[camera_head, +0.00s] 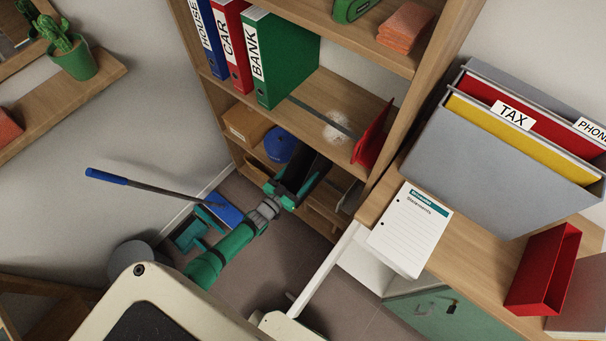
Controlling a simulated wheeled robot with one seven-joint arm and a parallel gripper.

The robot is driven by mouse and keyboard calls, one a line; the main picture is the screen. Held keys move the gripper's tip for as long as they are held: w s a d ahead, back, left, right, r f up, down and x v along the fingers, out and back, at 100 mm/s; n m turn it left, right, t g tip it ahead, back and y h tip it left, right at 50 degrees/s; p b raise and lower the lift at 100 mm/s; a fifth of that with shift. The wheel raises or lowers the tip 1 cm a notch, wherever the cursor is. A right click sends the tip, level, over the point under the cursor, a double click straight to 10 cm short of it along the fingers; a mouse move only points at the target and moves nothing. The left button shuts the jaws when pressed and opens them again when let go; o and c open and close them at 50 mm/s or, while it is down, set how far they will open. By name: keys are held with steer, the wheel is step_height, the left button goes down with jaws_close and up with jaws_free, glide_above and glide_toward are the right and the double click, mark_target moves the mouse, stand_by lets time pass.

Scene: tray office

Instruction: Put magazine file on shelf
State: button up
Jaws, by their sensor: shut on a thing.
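My gripper (292,186) is in front of the bookcase, below the shelf that carries the binders. It is shut on a dark, box-like thing (312,164) that points up and to the right. This may be the magazine file, but the view is too small and dark to be sure. The binder shelf (367,104) holds blue, red and green binders (290,62) labelled HOUSE, CAR and BANK at its left. A red upright piece (373,137) stands at its right end. Between them the shelf has free room, with a white patch (340,125) and a grey strip.
A cardboard box (246,126) and a blue round thing (280,145) are on the lower shelf. The desk at right holds a paper (409,228), a grey file box (500,165) with TAX and PHONE folders, and a red open box (543,270). A cactus stands at far left.

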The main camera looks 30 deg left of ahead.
steer(key=shift+w+f, duration=0.2)
steer(key=shift+f, duration=0.7)
steer(key=shift+w+f, duration=0.15)
steer(key=shift+f, duration=0.7)
steer(key=o, duration=1.2)
steer(key=shift+f, duration=0.1)
steer(key=shift+o, duration=0.2)
steer(key=s+a, duration=0.1)
steer(key=s, duration=1.1)
steer(key=shift+a, duration=0.3)
